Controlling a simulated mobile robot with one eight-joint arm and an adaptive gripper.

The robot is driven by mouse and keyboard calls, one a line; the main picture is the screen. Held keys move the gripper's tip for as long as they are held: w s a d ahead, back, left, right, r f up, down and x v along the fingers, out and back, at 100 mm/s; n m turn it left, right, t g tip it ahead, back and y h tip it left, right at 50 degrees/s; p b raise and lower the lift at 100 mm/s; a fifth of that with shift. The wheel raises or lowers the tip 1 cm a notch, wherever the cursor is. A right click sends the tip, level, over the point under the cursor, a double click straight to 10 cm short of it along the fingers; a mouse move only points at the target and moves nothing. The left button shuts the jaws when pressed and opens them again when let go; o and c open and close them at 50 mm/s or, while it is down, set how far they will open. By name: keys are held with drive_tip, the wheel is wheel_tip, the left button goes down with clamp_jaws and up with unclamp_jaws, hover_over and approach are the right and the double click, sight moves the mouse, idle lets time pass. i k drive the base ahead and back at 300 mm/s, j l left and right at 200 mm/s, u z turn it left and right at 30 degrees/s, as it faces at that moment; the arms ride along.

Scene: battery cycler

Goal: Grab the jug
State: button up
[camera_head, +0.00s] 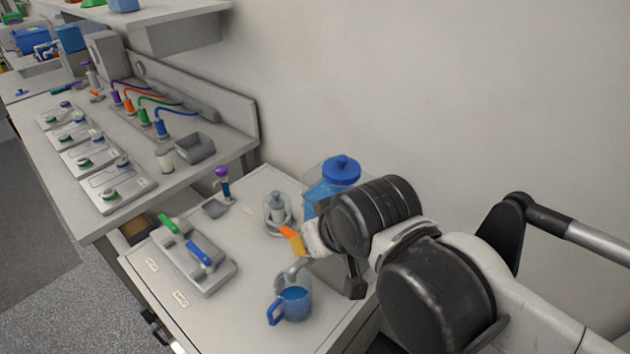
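A larger clear container with blue contents and a blue lid (341,169) stands at the back by the wall, partly hidden by my arm. It could also be called a jug.
A grey tray (212,270) with green-handled and blue-handled pieces lies left on the table. A clear round vessel (277,213) and a purple-topped tool (223,181) stand behind. A higher bench (95,217) with several metal plates adjoins at left. The wall closes the back.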

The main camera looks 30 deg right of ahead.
sight(293, 302)
drive_tip(key=k+j+z, duration=0.8)
drive_tip(key=k+z, duration=0.35)
drive_tip(key=k+l+z, duration=0.2)
drive_tip(key=z, duration=0.15)
drive_tip(key=k, duration=0.1)
